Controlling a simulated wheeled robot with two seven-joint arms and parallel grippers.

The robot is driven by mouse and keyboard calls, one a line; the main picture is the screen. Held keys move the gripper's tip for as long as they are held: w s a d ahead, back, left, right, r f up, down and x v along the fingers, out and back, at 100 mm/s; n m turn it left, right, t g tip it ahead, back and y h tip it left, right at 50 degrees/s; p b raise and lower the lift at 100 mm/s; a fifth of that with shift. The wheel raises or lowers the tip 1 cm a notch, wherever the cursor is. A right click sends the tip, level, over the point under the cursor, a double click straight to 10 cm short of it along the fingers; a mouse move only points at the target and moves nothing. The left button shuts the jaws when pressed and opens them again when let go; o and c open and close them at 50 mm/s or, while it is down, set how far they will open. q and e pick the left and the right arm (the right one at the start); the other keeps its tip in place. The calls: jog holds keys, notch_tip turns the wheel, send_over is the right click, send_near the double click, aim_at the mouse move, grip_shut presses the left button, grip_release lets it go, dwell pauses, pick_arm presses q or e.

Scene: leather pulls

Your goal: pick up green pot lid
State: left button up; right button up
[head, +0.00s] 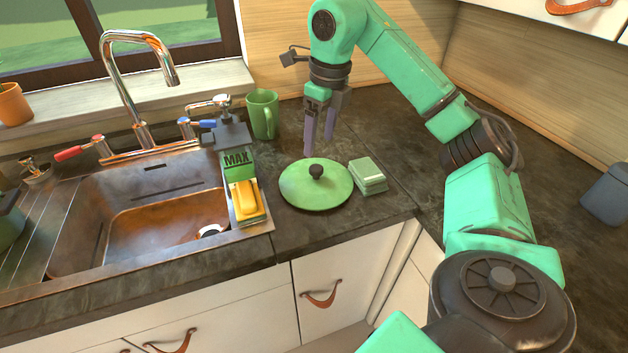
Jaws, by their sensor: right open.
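The green pot lid (301,193) lies flat on the dark counter, right of the sink. It is round with a dark knob (316,171) standing up at its middle. My right gripper (319,146) hangs above the counter at the back of the lid, pointing down. Its two purple-grey fingers are apart with nothing between them. The fingertips appear just behind the knob and not touching it; the exact height is hard to tell. My left gripper is out of the picture.
A green mug (263,115) stands behind the lid. A stack of green sponges (368,176) sits close at its right. A soap dispenser (235,150) and yellow sponge (246,198) are at the sink's (150,215) right edge. The counter (385,130) behind the sponges is clear.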

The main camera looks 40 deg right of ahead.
aim_at(316, 167)
jog(key=f, duration=0.6)
jog(key=w+f+p, duration=0.1)
jog(key=f, duration=0.2)
jog(key=shift+f, duration=0.25)
grip_shut()
